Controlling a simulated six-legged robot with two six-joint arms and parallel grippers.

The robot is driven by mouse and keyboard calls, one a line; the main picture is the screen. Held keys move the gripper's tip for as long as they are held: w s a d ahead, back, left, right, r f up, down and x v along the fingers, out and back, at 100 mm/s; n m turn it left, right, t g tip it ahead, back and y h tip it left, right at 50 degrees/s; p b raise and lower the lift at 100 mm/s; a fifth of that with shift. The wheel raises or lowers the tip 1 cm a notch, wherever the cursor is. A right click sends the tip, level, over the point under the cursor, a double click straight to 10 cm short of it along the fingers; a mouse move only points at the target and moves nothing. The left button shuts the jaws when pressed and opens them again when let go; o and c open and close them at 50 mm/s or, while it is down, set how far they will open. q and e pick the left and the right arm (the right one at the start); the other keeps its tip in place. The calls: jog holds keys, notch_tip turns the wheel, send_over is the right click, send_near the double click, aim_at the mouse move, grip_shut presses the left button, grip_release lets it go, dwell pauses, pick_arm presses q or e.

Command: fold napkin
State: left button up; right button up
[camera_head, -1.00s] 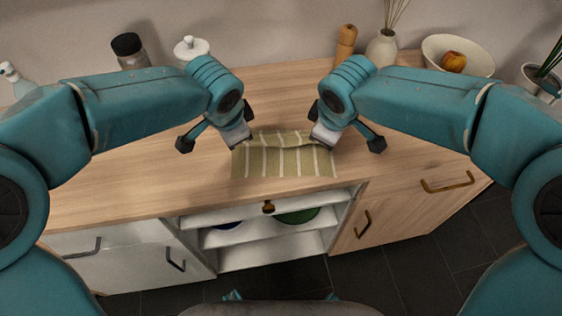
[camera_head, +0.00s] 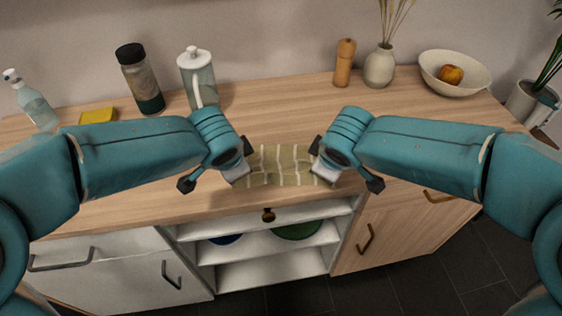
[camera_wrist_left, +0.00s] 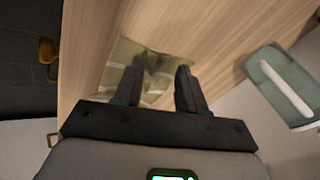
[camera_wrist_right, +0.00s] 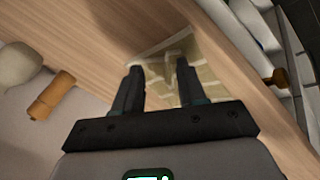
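The napkin (camera_head: 282,168), olive-green with pale stripes, lies on the wooden counter near its front edge, between my two arms. It is a wide, short strip with an uneven, wrinkled surface. My left gripper (camera_wrist_left: 162,70) is at its left end, with the fingers apart; the napkin also shows in the left wrist view (camera_wrist_left: 118,66). My right gripper (camera_wrist_right: 157,76) is at its right end, fingers apart; the napkin also shows in the right wrist view (camera_wrist_right: 203,58). Both end edges are partly hidden by the grippers, and fingertip contact with the cloth is unclear.
Along the back of the counter (camera_head: 285,98) stand a spray bottle (camera_head: 34,106), dark-lidded jar (camera_head: 140,82), lidded pitcher (camera_head: 196,76), wooden mill (camera_head: 345,62), vase (camera_head: 380,66) and fruit bowl (camera_head: 478,78). A yellow sponge (camera_head: 97,115) lies left. Counter behind the napkin is clear.

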pick_arm(q)
jog(key=shift+s+f, duration=0.15)
jog(key=shift+f, duration=0.1)
pick_arm(e)
jog(key=shift+s+f, duration=0.2)
